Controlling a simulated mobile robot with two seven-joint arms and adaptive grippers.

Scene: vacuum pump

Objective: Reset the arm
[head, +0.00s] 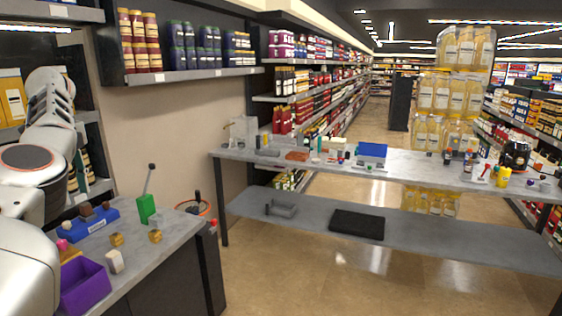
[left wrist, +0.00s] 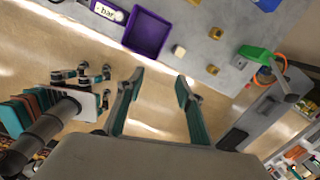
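My left gripper (left wrist: 160,83) shows in the left wrist view with its two dark fingers spread apart and nothing between them. Bare floor shows beyond the fingertips, and the grey counter edge lies past them. In the head view my white left arm (head: 28,165) comes in at the left edge, beside the near counter; I cannot make out its fingers there. The green vacuum pump (head: 147,208) with its upright lever stands on the near counter, and it also shows in the left wrist view (left wrist: 252,57), apart from the gripper. My right gripper is not in view.
The near counter (head: 178,232) holds a purple open bin (head: 85,288), a blue tray (head: 90,222), a white block (head: 115,261) and small brass fittings (head: 155,236). An orange ring (head: 207,208) lies at its far end. A long grey table (head: 420,167) stands beyond; open floor lies between.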

